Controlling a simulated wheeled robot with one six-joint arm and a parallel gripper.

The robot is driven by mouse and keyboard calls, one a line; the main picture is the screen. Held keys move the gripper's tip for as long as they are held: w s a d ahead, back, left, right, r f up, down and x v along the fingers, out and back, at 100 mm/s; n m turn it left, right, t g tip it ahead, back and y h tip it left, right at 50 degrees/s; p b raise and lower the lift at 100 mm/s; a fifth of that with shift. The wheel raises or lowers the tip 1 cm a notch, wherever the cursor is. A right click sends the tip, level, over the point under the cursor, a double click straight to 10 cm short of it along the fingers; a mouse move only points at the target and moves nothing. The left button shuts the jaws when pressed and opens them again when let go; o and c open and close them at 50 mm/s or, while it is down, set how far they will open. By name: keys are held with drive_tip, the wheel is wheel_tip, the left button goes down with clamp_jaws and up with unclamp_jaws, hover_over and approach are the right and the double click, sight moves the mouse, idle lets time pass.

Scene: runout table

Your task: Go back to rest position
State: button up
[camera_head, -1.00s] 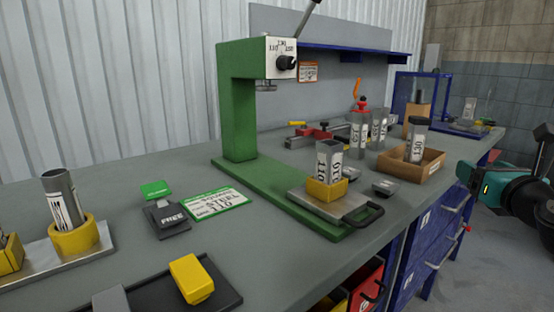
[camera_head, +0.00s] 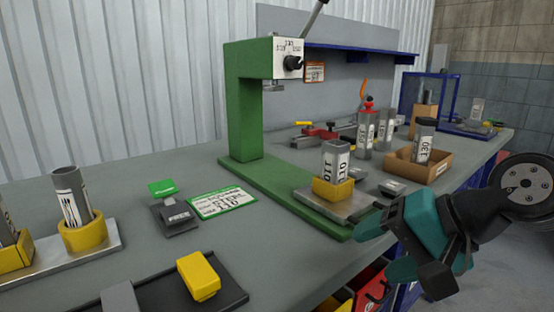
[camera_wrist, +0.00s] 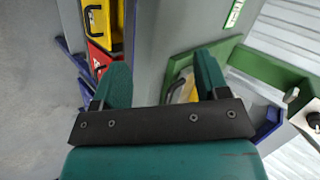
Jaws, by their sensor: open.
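My gripper (camera_head: 385,248) is teal and black and hangs at the table's right front edge, in front of the green press. Its two fingers also show apart in the wrist view (camera_wrist: 160,85), with nothing between them. The green press (camera_head: 245,110) stands on the table. A grey tube labelled 110 (camera_head: 337,162) sits upright in a yellow holder (camera_head: 333,193) on the press's sliding plate. My gripper is to the right of that plate and hides part of its handle end.
The grey table (camera_head: 130,170) carries a yellow-cupped tube (camera_head: 72,200) at left and a yellow block (camera_head: 199,276) on a dark tray. A wooden box (camera_head: 438,170) with a tube stands at right. Red and yellow bins (camera_head: 368,285) are below the edge. Floor is open at right.

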drive_tip(key=s+f+n+g+h, duration=0.1)
drive_tip(key=s+n+g+h, duration=0.3)
drive_tip(key=s+n, duration=0.75)
wheel_tip(320, 180, up, 17)
drive_tip(key=g+p, duration=0.1)
drive_tip(key=p, duration=1.6)
drive_tip(key=shift+d+r+n, duration=0.2)
drive_tip(key=shift+n, duration=0.15)
